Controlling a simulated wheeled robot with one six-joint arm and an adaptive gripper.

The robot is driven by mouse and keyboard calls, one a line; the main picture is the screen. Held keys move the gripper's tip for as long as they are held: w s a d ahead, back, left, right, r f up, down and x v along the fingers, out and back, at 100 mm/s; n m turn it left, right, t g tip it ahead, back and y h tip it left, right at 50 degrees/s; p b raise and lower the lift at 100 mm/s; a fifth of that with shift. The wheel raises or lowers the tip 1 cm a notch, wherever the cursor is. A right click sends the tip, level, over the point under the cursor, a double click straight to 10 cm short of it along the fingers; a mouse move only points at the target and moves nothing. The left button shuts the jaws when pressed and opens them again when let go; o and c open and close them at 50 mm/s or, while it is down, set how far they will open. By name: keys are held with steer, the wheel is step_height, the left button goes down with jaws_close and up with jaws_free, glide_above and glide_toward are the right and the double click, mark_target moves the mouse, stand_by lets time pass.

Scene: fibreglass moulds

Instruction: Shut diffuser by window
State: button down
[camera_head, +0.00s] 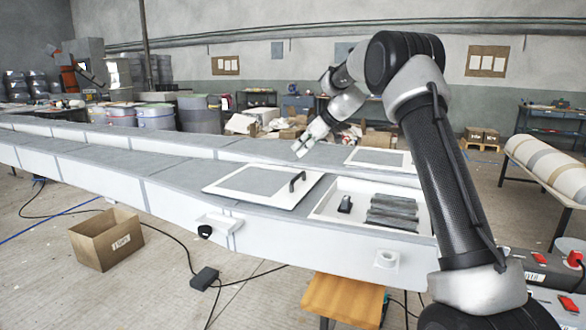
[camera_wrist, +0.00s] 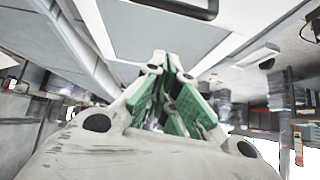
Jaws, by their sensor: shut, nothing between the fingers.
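A white-framed grey sliding panel (camera_head: 250,183) with a black bar handle (camera_head: 297,181) lies on top of the long grey mould. It looks like the diffuser. Right beside it is an open compartment (camera_head: 325,208), uncovered by the panel. My gripper (camera_head: 299,152) is above and behind the panel, apart from the handle. Its fingers are shut and empty; their green pads (camera_wrist: 171,100) show in the wrist view. The panel also shows at the top of the wrist view (camera_wrist: 150,30), with the dark handle (camera_wrist: 190,9) partly cut off. No window is visible.
Several grey rolls (camera_head: 392,212) and a small black item (camera_head: 345,204) lie in the compartment. A second framed panel (camera_head: 380,158) lies behind it. A cardboard box (camera_head: 105,240), cables and a wooden stool (camera_head: 342,298) are near the mould's front side.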

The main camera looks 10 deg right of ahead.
glide_above(284, 184)
steer(key=shift+n, duration=0.4)
step_height(284, 184, down, 7)
steer(key=shift+s+f, duration=0.1)
steer(key=shift+f, duration=0.05)
steer(key=shift+s+d+f, duration=0.2)
steer(key=shift+s+d, duration=0.5)
steer(key=shift+d, duration=0.3)
steer(key=shift+s+d+f, duration=0.15)
steer(key=shift+s+d, duration=0.3)
steer(key=s+d, duration=0.8)
steer(key=d, duration=0.3)
steer(key=s+d, duration=0.8)
steer(key=d, duration=0.3)
steer(key=s+d, duration=0.8)
steer(key=d, duration=0.3)
steer(key=shift+f, duration=0.1)
steer(key=shift+d, duration=0.1)
